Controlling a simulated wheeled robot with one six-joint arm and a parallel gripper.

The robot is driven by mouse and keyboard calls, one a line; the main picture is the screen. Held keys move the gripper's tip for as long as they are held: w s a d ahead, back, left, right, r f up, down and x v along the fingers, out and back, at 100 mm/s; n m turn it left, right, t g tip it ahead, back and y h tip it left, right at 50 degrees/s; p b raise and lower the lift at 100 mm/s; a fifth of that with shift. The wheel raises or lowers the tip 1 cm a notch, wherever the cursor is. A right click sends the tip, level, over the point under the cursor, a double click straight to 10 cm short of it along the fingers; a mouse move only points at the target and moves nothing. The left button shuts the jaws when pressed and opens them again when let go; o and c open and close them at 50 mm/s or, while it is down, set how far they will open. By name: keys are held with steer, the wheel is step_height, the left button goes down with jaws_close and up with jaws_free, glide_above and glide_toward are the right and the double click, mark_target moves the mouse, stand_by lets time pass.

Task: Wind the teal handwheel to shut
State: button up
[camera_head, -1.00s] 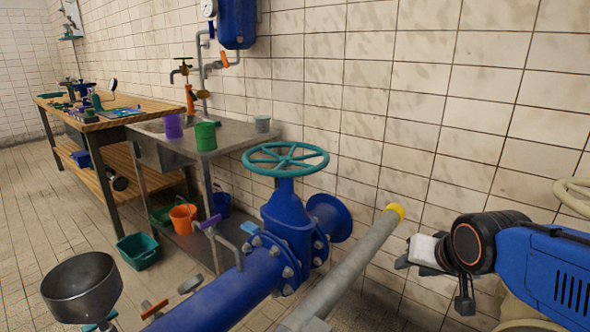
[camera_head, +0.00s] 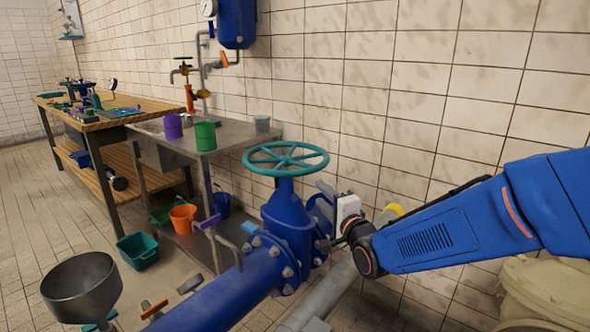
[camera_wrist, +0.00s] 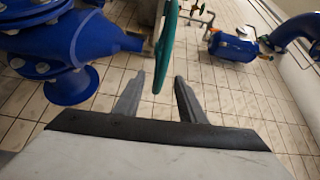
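The teal handwheel (camera_head: 286,159) lies level on top of the blue gate valve (camera_head: 290,222). My gripper (camera_head: 324,214) is beside the valve's right side, below and to the right of the wheel's rim, apart from it. In the wrist view my gripper (camera_wrist: 159,77) is open, its two grey fingers spread with nothing held. The handwheel's rim (camera_wrist: 166,45) shows there edge-on, its lower end between the fingertips in the picture; I see no contact. The blue valve (camera_wrist: 75,40) fills the upper left of that view.
A grey pipe with a yellow cap (camera_head: 391,211) runs beneath my arm. The tiled wall is close behind the valve. A metal sink bench (camera_head: 225,142) with a green cup (camera_head: 205,136) stands left of the wheel. A grey funnel (camera_head: 82,288) is at the front left.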

steer(key=a+r+x, duration=0.1)
steer(key=x, duration=1.7)
steer(key=shift+s+a+r+m+y, duration=0.15)
steer(key=shift+s+m+y, duration=0.15)
steer(key=shift+y, duration=0.1)
steer(key=shift+c, duration=0.3)
steer(key=shift+t, duration=0.3)
jaws_close()
